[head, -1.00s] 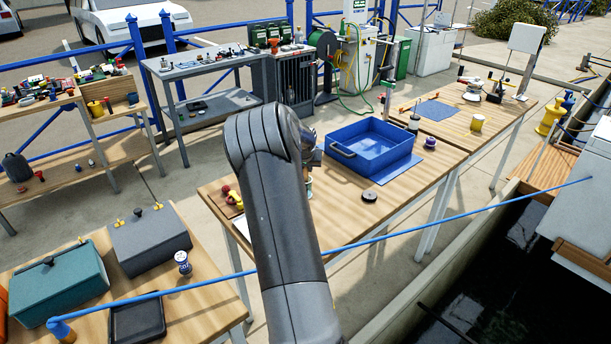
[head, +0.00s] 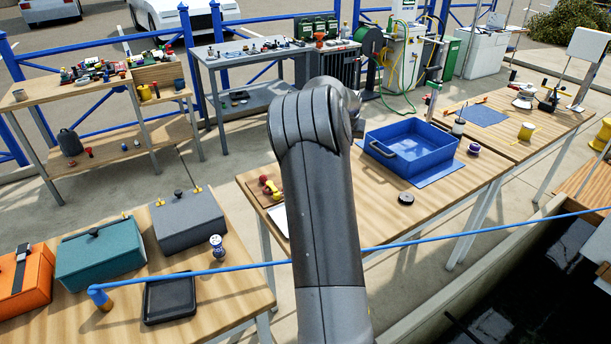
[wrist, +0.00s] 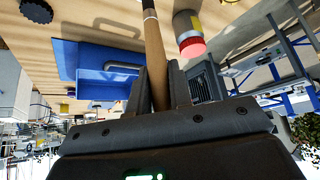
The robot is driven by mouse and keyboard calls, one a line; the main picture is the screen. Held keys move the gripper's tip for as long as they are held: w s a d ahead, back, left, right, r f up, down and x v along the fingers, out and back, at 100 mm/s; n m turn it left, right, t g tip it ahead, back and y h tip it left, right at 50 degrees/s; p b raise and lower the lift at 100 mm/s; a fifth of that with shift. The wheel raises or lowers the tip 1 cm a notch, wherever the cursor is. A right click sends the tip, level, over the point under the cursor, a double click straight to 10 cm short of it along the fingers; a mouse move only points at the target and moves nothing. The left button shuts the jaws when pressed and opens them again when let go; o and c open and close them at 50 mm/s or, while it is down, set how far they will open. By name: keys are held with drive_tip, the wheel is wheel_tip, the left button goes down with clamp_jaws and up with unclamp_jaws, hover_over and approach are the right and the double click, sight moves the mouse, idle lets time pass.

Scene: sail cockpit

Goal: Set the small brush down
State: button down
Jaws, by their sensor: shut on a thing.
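The small brush shows in the wrist view as a slim wooden handle (wrist: 154,55) with a pale upper end at the top edge. My gripper (wrist: 160,78) is shut on this handle, with a dark finger on each side. The brush's bristles are out of frame. In the head view my arm hides the gripper and brush. The wooden workbench (head: 375,211) lies behind my arm, and its top also fills the upper part of the wrist view (wrist: 85,22). I cannot tell whether the brush touches it.
A blue tray (head: 388,153) stands on the bench, with a dark round object (head: 406,198) in front. A red-ended cylinder (wrist: 190,42) is close to the handle in the wrist view. A blue line (head: 440,240) crosses in front. Bare bench top lies right of my arm.

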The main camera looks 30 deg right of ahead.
drive_tip(key=shift+r, duration=0.35)
drive_tip(key=w+a+n+t+y, duration=0.15)
drive_tip(key=w+a, duration=0.25)
drive_tip(key=a, duration=0.8)
drive_tip(key=w+a+n+y, duration=0.1)
drive_tip(key=w+a+n, duration=0.2)
drive_tip(key=a, duration=0.9)
drive_tip(key=s+a+n+y, duration=0.15)
drive_tip(key=a+n, duration=0.35)
drive_tip(key=a, duration=1.8)
drive_tip(key=s+a+n+g+y, duration=0.1)
drive_tip(key=s+a+n+y, duration=0.15)
drive_tip(key=s+a, duration=0.6)
drive_tip(key=s+a+n+y, duration=0.1)
drive_tip(key=s+a+n, duration=0.25)
drive_tip(key=a, duration=0.95)
drive_tip(key=s+a+n+g+y, duration=0.1)
drive_tip(key=s+a+n+y, duration=0.15)
drive_tip(key=s+a, duration=0.6)
drive_tip(key=s+a+f, duration=0.1)
drive_tip(key=a+f, duration=0.9)
drive_tip(key=a, duration=0.3)
drive_tip(key=shift+f+h, duration=0.25)
drive_tip(key=shift+h, duration=0.15)
drive_tip(key=shift+t, duration=0.25)
